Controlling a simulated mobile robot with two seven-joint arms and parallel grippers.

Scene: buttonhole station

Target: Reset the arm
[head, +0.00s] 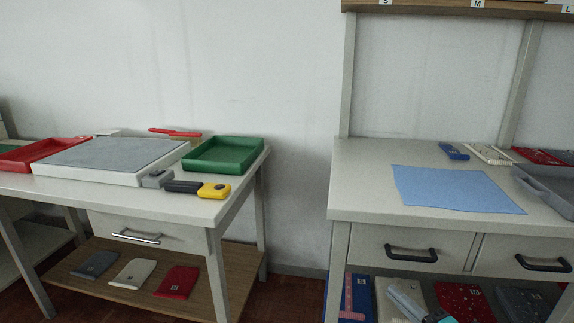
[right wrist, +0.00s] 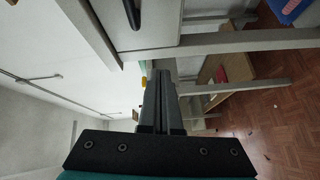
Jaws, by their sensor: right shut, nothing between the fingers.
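My right gripper (head: 437,316) shows only in part at the bottom edge of the head view, in front of the right table's lower shelf. In the right wrist view its two dark fingers (right wrist: 162,78) lie together with nothing between them. In that view it is in open air beside a table leg and a drawer front with a black handle (right wrist: 132,13). My left gripper is in neither view.
The right table (head: 360,185) bears a blue cloth (head: 455,189) and a grey tray (head: 545,192). The left table (head: 50,188) bears a grey-topped board (head: 115,153), a green tray (head: 225,155) and a yellow-ended tool (head: 213,191). A gap separates the tables.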

